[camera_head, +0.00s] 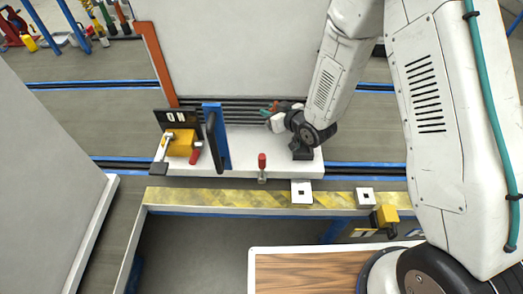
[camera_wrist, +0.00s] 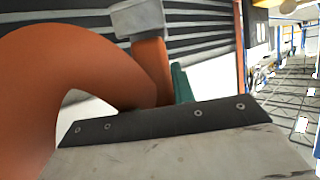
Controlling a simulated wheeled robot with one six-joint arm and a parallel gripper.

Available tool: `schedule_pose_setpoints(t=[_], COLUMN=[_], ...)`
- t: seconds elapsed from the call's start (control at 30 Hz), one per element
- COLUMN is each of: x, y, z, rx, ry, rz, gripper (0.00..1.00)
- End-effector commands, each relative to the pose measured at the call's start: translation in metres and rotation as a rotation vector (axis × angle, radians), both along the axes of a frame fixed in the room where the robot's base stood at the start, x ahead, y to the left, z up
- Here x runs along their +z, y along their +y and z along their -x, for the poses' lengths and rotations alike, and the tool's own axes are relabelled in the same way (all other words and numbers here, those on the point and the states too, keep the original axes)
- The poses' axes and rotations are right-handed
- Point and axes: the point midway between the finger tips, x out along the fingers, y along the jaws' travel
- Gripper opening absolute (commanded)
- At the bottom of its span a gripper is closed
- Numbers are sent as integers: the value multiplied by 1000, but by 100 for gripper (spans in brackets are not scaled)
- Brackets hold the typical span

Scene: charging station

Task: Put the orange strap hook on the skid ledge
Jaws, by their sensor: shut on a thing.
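My gripper (camera_head: 272,114) is above the back right part of a white ledge (camera_head: 245,162), which looks like the skid ledge, in front of black slats. In the wrist view, a large curved orange hook (camera_wrist: 65,75) fills the left side, close to the camera. An orange shank with a grey metal block shows behind it. My gripper is shut on the hook; the grip point is mostly hidden by a grey jaw with a dark edge. In the head view, only small orange and teal bits show at the jaws. I cannot tell whether the hook touches the ledge.
On the ledge are a yellow block (camera_head: 181,143), an upright blue plate (camera_head: 216,137) and a red-handled clamp (camera_head: 262,163). A striped yellow beam (camera_head: 240,198) runs in front. A tall grey panel (camera_head: 240,50) stands behind. The ledge's middle has some bare room.

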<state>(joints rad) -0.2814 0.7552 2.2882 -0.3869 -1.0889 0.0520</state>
Motion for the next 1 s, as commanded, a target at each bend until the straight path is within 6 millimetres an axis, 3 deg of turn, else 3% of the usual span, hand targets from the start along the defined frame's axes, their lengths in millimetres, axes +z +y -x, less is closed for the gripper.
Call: schedule_pose_setpoints(t=[0.1,0.2,0.4,0.8,1.0], x=[2,-7,-43,-92,-98], y=[29,38,39,38,39], z=[3,6,6,6,5], rx=[78,105,107,106,106], ry=[-4,-2,-1,-2,-5], rz=[8,12,13,11,12], gripper=[0,0,0,0,0])
